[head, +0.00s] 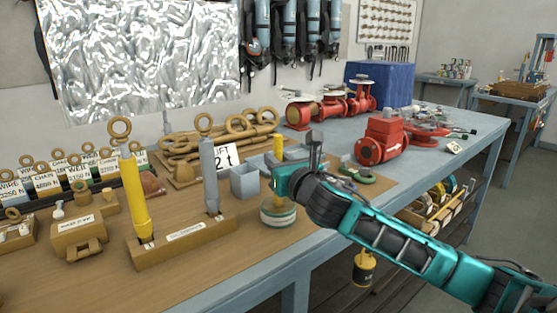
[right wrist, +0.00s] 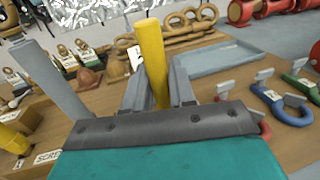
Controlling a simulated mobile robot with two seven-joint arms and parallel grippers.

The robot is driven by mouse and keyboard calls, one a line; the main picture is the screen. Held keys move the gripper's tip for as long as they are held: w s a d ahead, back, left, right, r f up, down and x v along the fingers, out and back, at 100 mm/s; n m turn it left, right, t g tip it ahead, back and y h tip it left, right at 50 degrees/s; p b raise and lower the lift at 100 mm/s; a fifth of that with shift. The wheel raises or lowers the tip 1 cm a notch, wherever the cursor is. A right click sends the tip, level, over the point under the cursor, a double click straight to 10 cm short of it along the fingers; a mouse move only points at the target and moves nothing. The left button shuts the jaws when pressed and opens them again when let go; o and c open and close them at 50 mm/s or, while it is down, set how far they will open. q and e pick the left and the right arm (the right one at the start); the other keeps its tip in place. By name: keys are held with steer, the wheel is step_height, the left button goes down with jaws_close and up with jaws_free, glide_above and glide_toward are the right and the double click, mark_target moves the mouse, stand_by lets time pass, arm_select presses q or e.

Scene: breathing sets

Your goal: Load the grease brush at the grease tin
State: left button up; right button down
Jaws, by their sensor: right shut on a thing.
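My right gripper (head: 284,174) is shut on the grease brush, whose yellow handle (head: 278,147) stands up above the fingers. In the right wrist view the yellow handle (right wrist: 152,60) rises nearly upright between the two fingers (right wrist: 158,95). The grease tin (head: 278,216), round with a pale band and a green band, stands on the wooden bench top just below the gripper. The brush's bristle end is hidden by the gripper and tin, so I cannot tell whether it touches the grease. My left gripper is not in view.
Left of the tin, a wooden block (head: 187,244) holds a yellow rod (head: 133,195) and a grey rod (head: 209,172). A grey open box (head: 244,181) stands behind the tin. A blue-grey tray (right wrist: 215,58) and coloured shackles (right wrist: 290,105) lie to the right. Red valves (head: 381,137) stand farther back.

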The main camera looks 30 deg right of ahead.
mark_target(280, 140)
step_height(280, 140, up, 2)
steer(key=shift+r+p, duration=0.25)
steer(key=shift+p, duration=0.85)
steer(key=shift+r+p, duration=0.45)
steer(key=shift+r, duration=1.75)
